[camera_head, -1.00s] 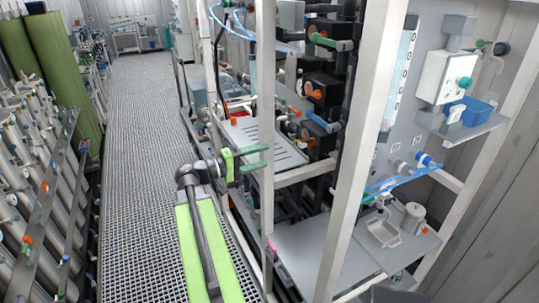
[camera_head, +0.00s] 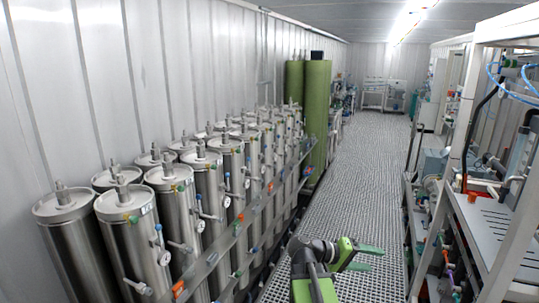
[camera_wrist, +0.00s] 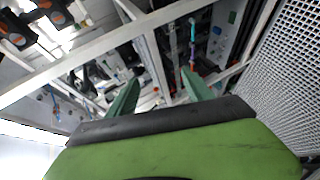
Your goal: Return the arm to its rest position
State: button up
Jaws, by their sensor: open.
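My gripper (camera_head: 371,258) is at the lower middle of the head view, at the end of my folded grey and green arm, over the grated walkway. Its two green fingers point right, toward the rack, and are apart with nothing between them. In the wrist view my gripper (camera_wrist: 160,95) shows two separated green fingers with empty space between them. Beyond the fingers are white frame posts and equipment, not touching them.
Several steel membrane vessels (camera_head: 120,225) stand along the left wall behind a grey rail, with green cylinders (camera_head: 315,110) farther back. A white-framed rack (camera_head: 470,150) stands on the right. The grated walkway (camera_head: 365,150) between them is clear to the far end.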

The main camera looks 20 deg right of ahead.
jog(key=w+a+f+n+t+y+b, duration=0.25)
jog(key=w+a+f, duration=0.25)
jog(key=a+f, duration=0.55)
jog(key=w+a+f+n+t+y+b, duration=0.1)
jog(key=w+a+f+t+y+b, duration=0.2)
jog(key=a+f, duration=0.75)
jog(key=a+f+n+y, duration=0.1)
jog(key=a+y, duration=0.3)
jog(key=a, duration=0.6)
jog(key=a+f+n+g+y+b, duration=0.1)
jog(key=a+y, duration=0.3)
jog(key=a, duration=0.6)
jog(key=shift+w+a+f, duration=0.25)
jog(key=shift+w+f, duration=0.05)
jog(key=shift+f, duration=0.45)
jog(key=shift+c, duration=0.3)
